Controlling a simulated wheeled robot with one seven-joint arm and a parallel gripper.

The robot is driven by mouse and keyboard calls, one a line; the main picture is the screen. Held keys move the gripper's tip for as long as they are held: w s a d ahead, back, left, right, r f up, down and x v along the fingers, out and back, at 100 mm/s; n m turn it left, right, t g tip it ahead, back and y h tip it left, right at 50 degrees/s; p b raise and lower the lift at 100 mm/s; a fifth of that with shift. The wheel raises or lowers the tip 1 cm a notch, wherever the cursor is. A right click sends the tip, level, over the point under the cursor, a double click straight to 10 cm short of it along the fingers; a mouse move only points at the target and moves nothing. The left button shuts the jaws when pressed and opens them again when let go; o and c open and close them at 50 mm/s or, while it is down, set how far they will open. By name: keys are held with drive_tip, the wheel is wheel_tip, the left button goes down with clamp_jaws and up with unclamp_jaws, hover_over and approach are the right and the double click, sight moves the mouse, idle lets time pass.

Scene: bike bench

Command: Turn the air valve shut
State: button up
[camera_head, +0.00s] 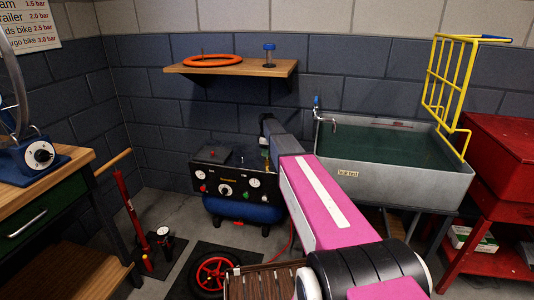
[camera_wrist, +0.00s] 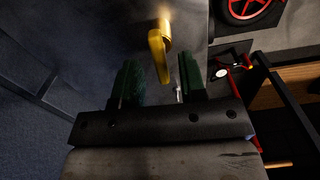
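The air valve shows in the wrist view as a yellow lever (camera_wrist: 157,55) on a short brass-coloured stem, in front of a grey metal surface. My gripper (camera_wrist: 157,72) is open, with one green finger on each side of the lever's lower end. A gap shows between the lever and each finger; I cannot tell how deep the lever reaches between them. In the head view my gripper (camera_head: 268,142) is at the right rear of the black compressor panel (camera_head: 211,181). My arm hides part of that area, and the lever is too small there to judge.
A blue tank (camera_head: 240,209) sits under the panel. A grey sink (camera_head: 400,178) stands to the right, with a yellow rack (camera_head: 455,85) above it. A wooden shelf (camera_head: 232,69) hangs above. A red-rimmed wheel (camera_head: 213,273) and red pump (camera_head: 130,215) are on the floor.

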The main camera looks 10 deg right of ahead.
drive_tip(key=shift+d+f, duration=0.1)
drive_tip(key=shift+f, duration=0.25)
clamp_jaws()
